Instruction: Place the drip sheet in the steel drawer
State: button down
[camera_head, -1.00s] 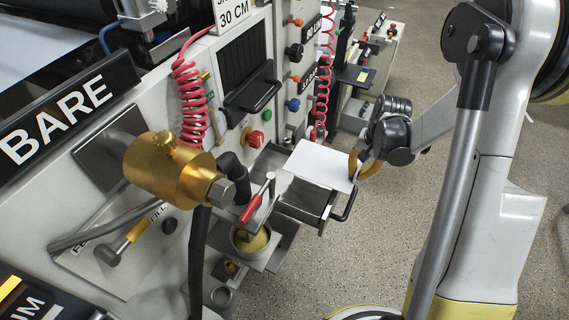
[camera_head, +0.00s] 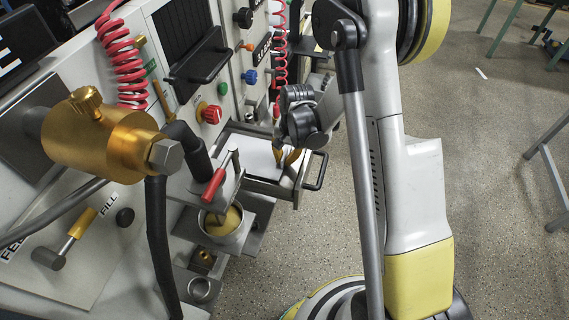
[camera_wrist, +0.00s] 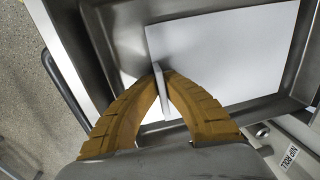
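The white drip sheet (camera_head: 257,150) lies within the open steel drawer (camera_head: 267,187), partly hidden by my gripper in the head view. In the wrist view the sheet (camera_wrist: 235,50) lies low inside the walls of the drawer (camera_wrist: 97,45), close to the right side. I cannot tell whether all of it rests on the drawer floor. My gripper (camera_wrist: 163,76) has its ochre ribbed fingertips closed on a thin pale upright strip at the sheet's near left edge. In the head view my gripper (camera_head: 281,162) is over the drawer's front part.
The drawer's black handle (camera_head: 319,171) sticks out to the right. A red-handled valve (camera_head: 214,186) and a cup (camera_head: 224,224) stand just in front of the drawer. A brass cylinder (camera_head: 95,132) is at the left.

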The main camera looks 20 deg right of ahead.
jog(key=shift+f, duration=0.3)
jog(key=c, duration=1.6)
grip_release()
jog(key=s+r+n+t+p, duration=0.25)
jog(key=s+r, duration=0.25)
jog(key=r, duration=0.8)
jog(key=s+r+n+t+p, duration=0.1)
jog(key=s+r+p, duration=0.25)
jog(key=r, duration=1.05)
jog(key=shift+s+a+r+n+t+h+b, duration=0.15)
jog(key=shift+s+r+n+t, duration=0.5)
jog(key=shift+s, duration=1.15)
jog(key=shift+s+a+r+n+t+h+b, duration=0.1)
jog(key=shift+s+a+r+n+t+h, duration=0.4)
jog(key=shift+s, duration=1.25)
jog(key=shift+s+d+r+n+t+y+b, duration=0.1)
jog(key=shift+s+r+n+t, duration=0.2)
jog(key=shift+s+r+n, duration=1.05)
jog(key=shift+s+f+m, duration=0.3)
jog(key=shift+s+m, duration=0.15)
jog(key=shift+m, duration=0.2)
